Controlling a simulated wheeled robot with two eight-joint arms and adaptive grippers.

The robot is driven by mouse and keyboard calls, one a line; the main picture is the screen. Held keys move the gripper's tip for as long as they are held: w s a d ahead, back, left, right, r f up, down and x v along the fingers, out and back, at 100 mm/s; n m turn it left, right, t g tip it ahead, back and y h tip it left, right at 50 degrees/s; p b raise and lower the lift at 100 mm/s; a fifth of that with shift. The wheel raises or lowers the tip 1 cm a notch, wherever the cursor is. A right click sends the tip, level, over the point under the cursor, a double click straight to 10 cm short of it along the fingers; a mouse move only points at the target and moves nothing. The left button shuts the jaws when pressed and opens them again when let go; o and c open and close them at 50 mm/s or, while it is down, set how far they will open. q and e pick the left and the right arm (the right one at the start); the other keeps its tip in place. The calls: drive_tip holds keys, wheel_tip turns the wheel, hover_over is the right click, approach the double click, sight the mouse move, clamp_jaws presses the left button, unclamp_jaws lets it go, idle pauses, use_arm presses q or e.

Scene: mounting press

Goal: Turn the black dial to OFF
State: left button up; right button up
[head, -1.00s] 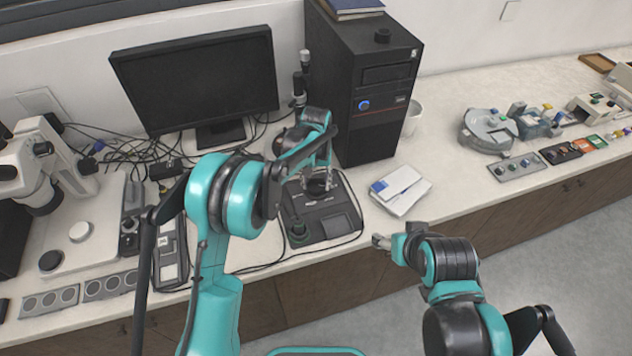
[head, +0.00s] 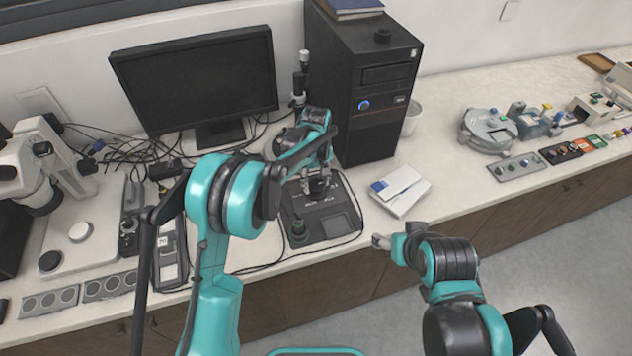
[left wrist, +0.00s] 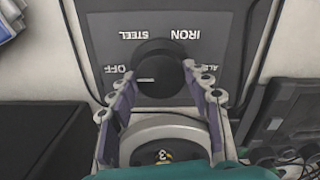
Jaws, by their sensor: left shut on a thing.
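The black dial (left wrist: 158,72) sits on a dark grey panel (left wrist: 100,25) in the left wrist view. The panel carries white labels reading OFF, STEEL, IRON and one partly hidden that starts with AL. The dial's white mark is on its left side in this view, close to the OFF label. My left gripper (left wrist: 162,80) is shut on the dial, one finger on each side. In the head view my left gripper (head: 317,186) is over the dark device on the bench. My right gripper (head: 381,241) is in front of the bench edge, away from the dial; its jaws are too small to judge.
A black computer tower (head: 375,110) stands behind the device. A monitor (head: 200,85) with loose cables is at back left. White boxes (head: 400,188) lie right of the device. A microscope (head: 45,165) stands at far left. The bench between boxes and right-hand equipment is clear.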

sight(316, 184)
idle(0.4)
use_arm(q)
drive_tip(key=o, duration=1.2)
drive_tip(key=shift+c, duration=0.2)
wheel_tip(316, 184, up, 12)
